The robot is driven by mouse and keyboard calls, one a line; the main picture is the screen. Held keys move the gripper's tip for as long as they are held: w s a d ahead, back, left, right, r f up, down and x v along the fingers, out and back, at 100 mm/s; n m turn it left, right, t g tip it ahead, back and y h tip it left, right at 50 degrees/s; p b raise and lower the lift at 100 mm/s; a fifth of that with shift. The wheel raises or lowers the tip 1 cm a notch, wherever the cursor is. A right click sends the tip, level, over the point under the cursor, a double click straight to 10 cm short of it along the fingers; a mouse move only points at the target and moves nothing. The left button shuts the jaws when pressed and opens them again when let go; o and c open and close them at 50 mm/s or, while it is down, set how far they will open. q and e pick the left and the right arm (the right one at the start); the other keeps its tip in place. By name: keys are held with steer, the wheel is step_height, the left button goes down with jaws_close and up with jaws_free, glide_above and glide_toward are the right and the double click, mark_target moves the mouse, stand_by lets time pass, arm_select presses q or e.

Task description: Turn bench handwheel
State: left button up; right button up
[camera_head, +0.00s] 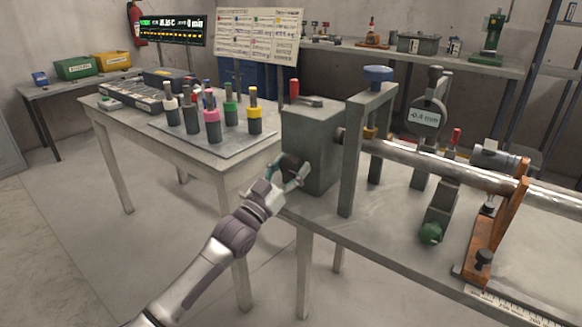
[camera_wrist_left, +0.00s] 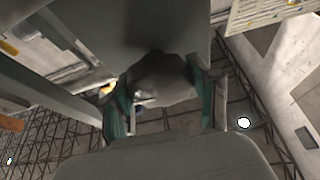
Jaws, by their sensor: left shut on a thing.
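The handwheel (camera_head: 291,166) is a dark round knob on the front-left face of a grey gearbox block (camera_head: 318,140) at the left end of the bench. My left gripper (camera_head: 285,172) is at this wheel with its teal-lined fingers either side of it, shut on it. In the left wrist view the dark wheel (camera_wrist_left: 162,78) sits between the two fingers, and part of it is hidden. My right gripper does not show.
An orange bracket (camera_head: 497,235) and a green-knobbed post (camera_head: 431,233) stand on the bench to the right. A grey upright frame (camera_head: 352,150) is beside the block. A table with a tray (camera_head: 200,143) of coloured-handled tools stands at left. Floor at front left is clear.

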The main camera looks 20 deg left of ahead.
arm_select(q)
steer(key=m+h, duration=0.1)
steer(key=m, duration=0.1)
steer(key=shift+a+m+g, duration=0.1)
steer(key=shift+m+g, duration=0.2)
steer(key=shift+m, duration=0.1)
steer(key=shift+m+h, duration=0.4)
steer(key=shift+m, duration=0.2)
steer(key=m+g+h+p, duration=0.1)
steer(key=m, duration=0.2)
steer(key=m+g+h+p, duration=0.1)
steer(key=m, duration=0.2)
steer(key=shift+r+g+p, duration=0.15)
steer(key=shift+g+p, duration=0.15)
steer(key=m+g+h+p, duration=0.1)
steer(key=m+g+p, duration=0.1)
steer(key=m, duration=0.2)
steer(key=shift+m, duration=0.4)
steer(key=shift+f+m, duration=0.2)
steer(key=shift+m, duration=0.3)
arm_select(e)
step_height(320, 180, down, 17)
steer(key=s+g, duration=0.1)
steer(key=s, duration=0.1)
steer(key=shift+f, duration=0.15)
arm_select(q)
steer(key=o, duration=1.2)
steer(key=shift+c, duration=0.2)
